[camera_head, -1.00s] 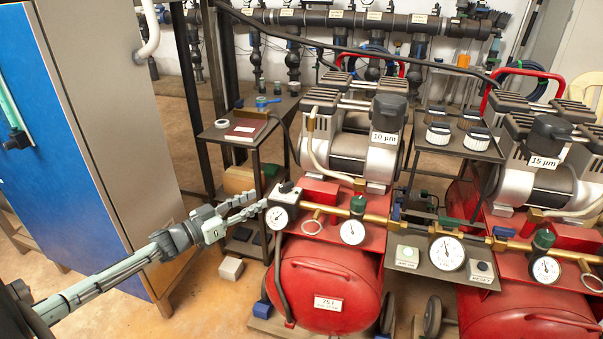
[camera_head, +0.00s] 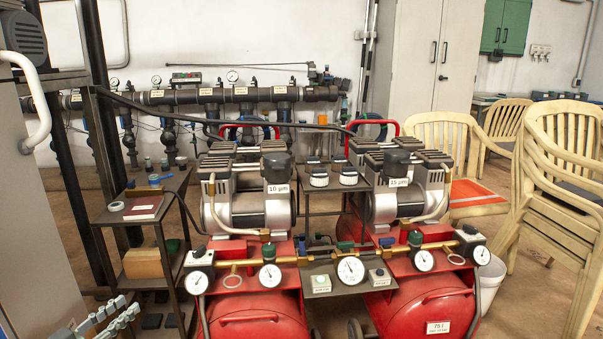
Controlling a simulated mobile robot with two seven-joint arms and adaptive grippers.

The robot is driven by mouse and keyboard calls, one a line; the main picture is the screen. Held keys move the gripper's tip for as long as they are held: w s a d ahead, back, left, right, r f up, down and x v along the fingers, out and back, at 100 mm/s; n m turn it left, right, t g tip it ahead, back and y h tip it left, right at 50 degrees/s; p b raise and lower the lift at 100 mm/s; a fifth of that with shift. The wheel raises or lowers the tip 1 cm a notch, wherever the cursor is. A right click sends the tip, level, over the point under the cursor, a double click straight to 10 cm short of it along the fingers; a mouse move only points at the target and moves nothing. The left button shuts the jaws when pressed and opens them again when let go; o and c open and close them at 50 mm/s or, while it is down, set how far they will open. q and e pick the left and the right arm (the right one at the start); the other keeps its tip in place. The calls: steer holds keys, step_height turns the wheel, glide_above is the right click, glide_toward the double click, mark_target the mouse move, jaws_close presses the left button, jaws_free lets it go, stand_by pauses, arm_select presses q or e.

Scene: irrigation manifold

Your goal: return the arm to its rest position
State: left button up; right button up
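My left gripper (camera_head: 130,305) shows at the bottom left corner, cut off by the lower edge. Its two pale green-grey fingers point up and to the right with a gap between them, and nothing is seen between them. It is in front of the lower part of the dark shelf stand and left of the red compressors. The rest of my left arm is out of the picture. My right gripper is not in view.
Two red compressors (camera_head: 250,304) with gauges fill the middle. A grey cabinet (camera_head: 40,225) stands left. Cream chairs (camera_head: 555,190) and a white bucket (camera_head: 490,280) are right.

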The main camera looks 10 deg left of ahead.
arm_select(q)
steer(key=s+d+f+n+g+y+p, duration=0.1)
steer(key=s+d+f+g+y, duration=0.1)
steer(key=s+d+f+y, duration=0.3)
steer(key=s+d+f+n+g+y+p, duration=0.1)
steer(key=d+f+n+g, duration=0.15)
steer(key=f, duration=0.45)
steer(key=s+d+f+m+g+p, duration=0.1)
steer(key=s+d+g, duration=0.4)
steer(key=s, duration=0.5)
steer(key=s+d+f+g+p, duration=0.1)
steer(key=s+d+f+g, duration=0.2)
steer(key=s+d, duration=0.4)
steer(key=s+g, duration=0.1)
steer(key=s, duration=0.2)
steer(key=shift+d+f+m+g+y, duration=0.25)
steer(key=shift+m+g+y, duration=0.05)
steer(key=shift+m+g, duration=0.05)
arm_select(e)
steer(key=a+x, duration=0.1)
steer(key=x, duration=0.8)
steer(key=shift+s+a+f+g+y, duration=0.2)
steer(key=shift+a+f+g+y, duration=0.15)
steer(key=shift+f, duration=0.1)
